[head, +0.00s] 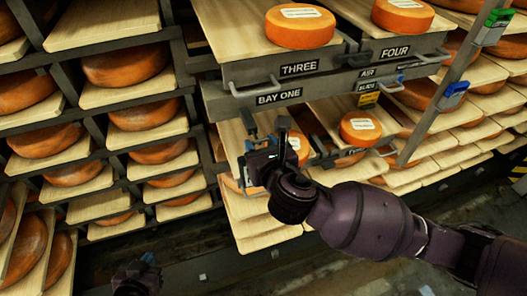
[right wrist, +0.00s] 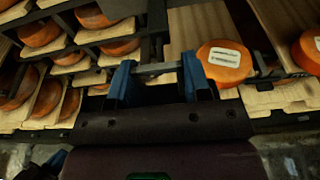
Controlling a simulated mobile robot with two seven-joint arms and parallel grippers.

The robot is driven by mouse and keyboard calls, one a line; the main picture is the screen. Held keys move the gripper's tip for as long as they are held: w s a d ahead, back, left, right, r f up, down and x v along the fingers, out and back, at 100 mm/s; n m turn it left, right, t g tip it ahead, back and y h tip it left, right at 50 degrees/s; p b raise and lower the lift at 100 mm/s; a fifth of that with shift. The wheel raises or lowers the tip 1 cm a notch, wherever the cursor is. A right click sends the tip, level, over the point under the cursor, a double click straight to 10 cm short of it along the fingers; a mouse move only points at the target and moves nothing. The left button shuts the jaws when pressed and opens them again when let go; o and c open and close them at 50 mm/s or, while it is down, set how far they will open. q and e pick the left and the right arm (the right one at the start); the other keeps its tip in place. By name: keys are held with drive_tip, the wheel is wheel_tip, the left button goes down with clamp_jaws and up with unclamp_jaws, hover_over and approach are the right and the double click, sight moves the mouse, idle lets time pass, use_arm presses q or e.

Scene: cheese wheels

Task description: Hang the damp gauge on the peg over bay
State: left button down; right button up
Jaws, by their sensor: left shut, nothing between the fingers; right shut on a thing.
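My right gripper (head: 264,138) is at the front of the lower left shelf board, below the BAY ONE label (head: 279,96). In the right wrist view, its blue fingers (right wrist: 159,78) stand apart with a grey bar (right wrist: 157,68) spanning between them. The bar looks like a pull handle at a board's front, and the gripper is shut on it. My left gripper (head: 140,276) is shut and empty at the bottom left, low and away from the shelves. I cannot pick out the damp gauge or the peg for certain.
Racks of orange cheese wheels (head: 140,65) on wooden boards fill the left and back. Upper boards marked THREE and FOUR carry labelled wheels (head: 300,26). A post at right bears a green item (head: 496,20) and a blue item (head: 453,96). Dark floor lies in front.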

sight(256, 138)
drive_tip(key=shift+b+x, duration=0.75)
drive_tip(key=shift+x, duration=0.3)
drive_tip(key=shift+w+a+f, duration=0.15)
drive_tip(key=shift+w+f, duration=0.05)
drive_tip(key=shift+w, duration=0.2)
drive_tip(key=shift+w+f+p, duration=0.15)
drive_tip(key=shift+p, duration=0.3)
drive_tip(key=shift+f, duration=0.15)
drive_tip(key=o, duration=1.3)
drive_tip(key=shift+o, duration=0.2)
drive_tip(key=v, duration=1)
drive_tip(key=shift+s+p, duration=0.35)
